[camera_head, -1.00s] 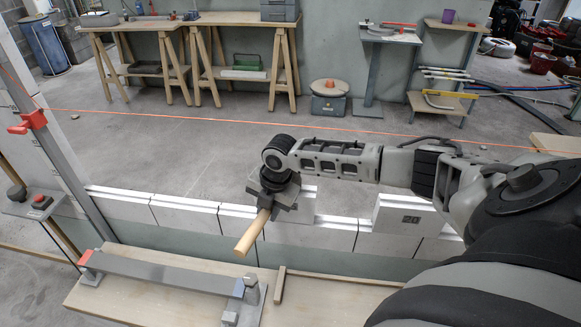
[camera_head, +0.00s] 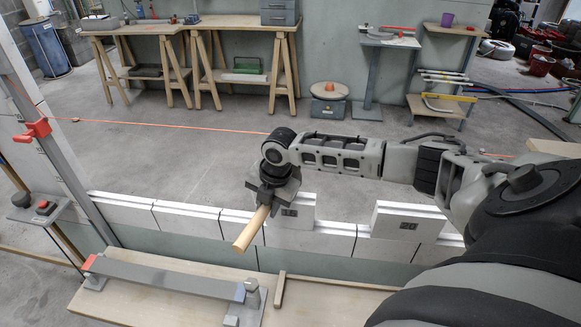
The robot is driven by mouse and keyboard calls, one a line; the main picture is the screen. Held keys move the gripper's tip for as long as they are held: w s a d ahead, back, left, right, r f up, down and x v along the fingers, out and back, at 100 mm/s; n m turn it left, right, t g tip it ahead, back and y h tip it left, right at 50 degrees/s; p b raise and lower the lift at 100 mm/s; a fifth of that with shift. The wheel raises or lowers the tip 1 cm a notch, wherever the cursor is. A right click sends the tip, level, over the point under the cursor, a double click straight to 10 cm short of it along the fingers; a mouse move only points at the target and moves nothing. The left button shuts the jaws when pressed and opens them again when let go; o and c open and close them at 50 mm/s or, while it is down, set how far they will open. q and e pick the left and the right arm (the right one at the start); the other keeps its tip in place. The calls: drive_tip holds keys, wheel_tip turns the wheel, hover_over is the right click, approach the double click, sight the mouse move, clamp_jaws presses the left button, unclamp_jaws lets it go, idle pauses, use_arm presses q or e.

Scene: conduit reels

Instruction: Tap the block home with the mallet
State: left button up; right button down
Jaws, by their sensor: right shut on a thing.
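My right gripper (camera_head: 268,194) is shut on the mallet, whose pale wooden handle (camera_head: 252,230) slants down and left below the jaws. The mallet's head is hard to tell apart from the dark gripper. A white block (camera_head: 300,212) with a dark number on its face stands on the low wall just right of the gripper, partly behind it. Another white block (camera_head: 408,222), marked 20, stands farther right on the wall, with a gap between the two. I cannot tell whether the mallet touches a block. My left gripper is not in view.
The low white block wall (camera_head: 185,217) runs across behind a wooden board (camera_head: 150,300). A grey bar (camera_head: 165,276) lies along the board. An orange line (camera_head: 170,125) stretches beyond the wall from an upright with a red clamp (camera_head: 37,130). Trestle tables (camera_head: 140,28) stand at the back.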

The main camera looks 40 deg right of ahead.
drive_tip(key=shift+r, duration=0.1)
idle(0.3)
drive_tip(key=shift+x, duration=0.9)
drive_tip(key=shift+d+r, duration=0.1)
drive_tip(key=shift+r, duration=0.55)
drive_tip(key=shift+w+a+v, duration=0.1)
drive_tip(key=shift+w+v, duration=0.05)
drive_tip(key=shift+v, duration=1.05)
drive_tip(key=shift+w+a+v, duration=0.1)
drive_tip(key=shift+w+v, duration=0.1)
drive_tip(key=shift+v, duration=1.05)
drive_tip(key=shift+r, duration=0.1)
drive_tip(key=shift+a, duration=0.15)
